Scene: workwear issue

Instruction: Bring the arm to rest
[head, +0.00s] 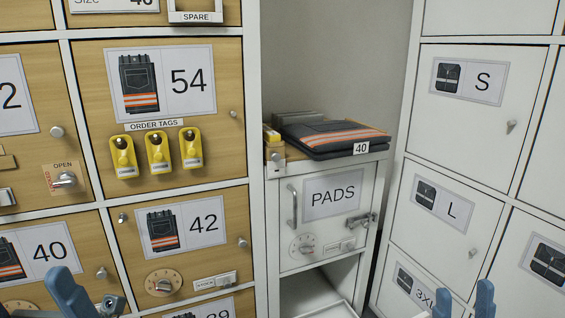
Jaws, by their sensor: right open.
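My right gripper (464,298) shows at the bottom right edge as two blue fingertips with a gap between them. It is open, with nothing seen between the fingers, in front of the white lockers. My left gripper (68,294) shows at the bottom left edge as blue finger parts in front of the wooden doors. Most of it is cut off, so its opening cannot be made out. Both arms are otherwise out of the picture.
Folded dark trousers with orange stripes (335,135), tagged 40, lie on top of the PADS cabinet (318,228). Yellow order tags (158,152) hang on the 54 door. White lockers (452,150) stand right. An open compartment (318,288) is below PADS.

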